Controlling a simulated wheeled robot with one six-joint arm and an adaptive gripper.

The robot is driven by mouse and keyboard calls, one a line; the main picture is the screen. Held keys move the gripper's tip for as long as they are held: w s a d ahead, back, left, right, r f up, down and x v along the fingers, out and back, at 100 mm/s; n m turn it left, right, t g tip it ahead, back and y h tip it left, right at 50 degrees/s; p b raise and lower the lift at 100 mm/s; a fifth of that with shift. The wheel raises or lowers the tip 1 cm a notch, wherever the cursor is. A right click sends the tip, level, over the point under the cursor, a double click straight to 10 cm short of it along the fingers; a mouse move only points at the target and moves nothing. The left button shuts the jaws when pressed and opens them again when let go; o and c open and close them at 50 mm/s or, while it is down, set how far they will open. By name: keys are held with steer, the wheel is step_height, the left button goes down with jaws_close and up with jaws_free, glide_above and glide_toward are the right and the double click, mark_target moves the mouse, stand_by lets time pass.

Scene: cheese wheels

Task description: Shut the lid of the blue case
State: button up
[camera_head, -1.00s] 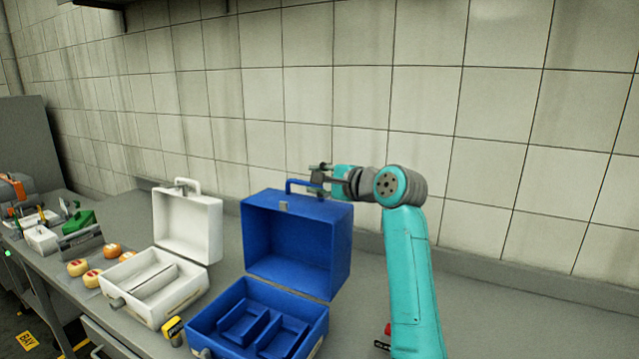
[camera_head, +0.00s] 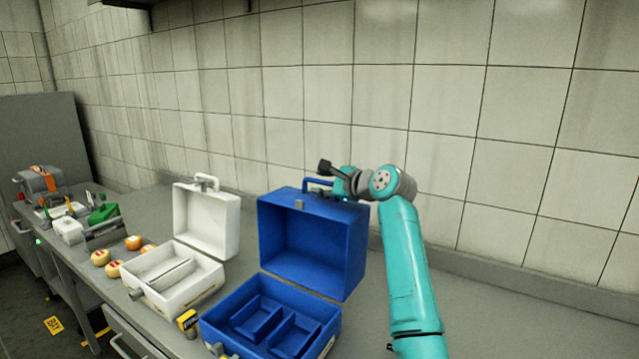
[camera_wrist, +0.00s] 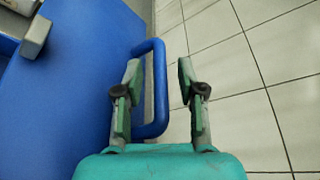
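The blue case (camera_head: 270,318) stands on the counter with its lid (camera_head: 312,246) raised about upright. Its bottom shows empty compartments. The lid's blue handle (camera_wrist: 158,88) sits on the lid's top edge. My gripper (camera_head: 325,168) is at the top of the lid, by the handle. In the wrist view my gripper (camera_wrist: 158,75) is open, its fingers apart. The left finger overlaps the handle's opening and the right finger is beyond the handle's outer bar, on the wall side. I cannot tell whether either finger touches the handle.
A white case (camera_head: 207,222) stands open to the left of the blue one. Cheese wheels (camera_head: 101,257), a green item (camera_head: 103,213) and a grey box with an orange handle (camera_head: 38,180) are further left. A yellow object (camera_head: 187,321) lies between the cases. The tiled wall is close behind.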

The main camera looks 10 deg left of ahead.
steer(key=shift+w+a+f, duration=0.2)
steer(key=shift+w+a, duration=0.2)
steer(key=shift+a, duration=0.2)
jaws_close()
steer(key=shift+s, duration=0.1)
